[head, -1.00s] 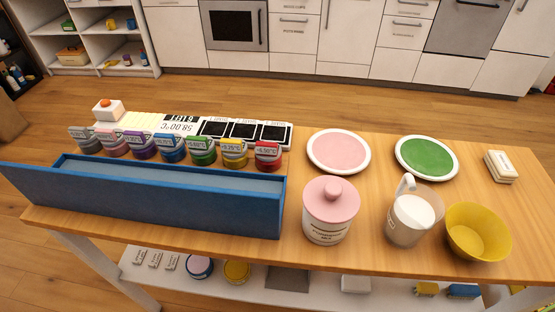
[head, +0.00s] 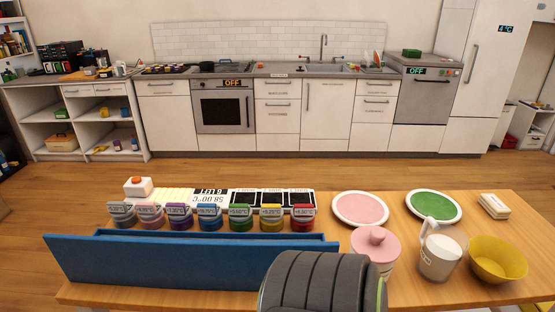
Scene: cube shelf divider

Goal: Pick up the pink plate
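The pink plate (head: 360,208) is a round pink disc with a white rim. It lies flat on the wooden table (head: 415,291), toward its far edge, and is empty and almost fully visible. The pink-lidded jar (head: 375,246) stands just in front of it, toward me. Neither of my grippers shows in the head view, so nothing is seen touching the plate. A dark grey ribbed part of my arm rises at the bottom middle and hides some of the table's near side.
A green plate (head: 434,206) lies right of the pink plate. A white-filled jug (head: 441,257) and yellow bowl (head: 497,260) stand nearer. A long blue box (head: 180,263) and several small coloured containers occupy the left. Kitchen counters stand beyond open floor.

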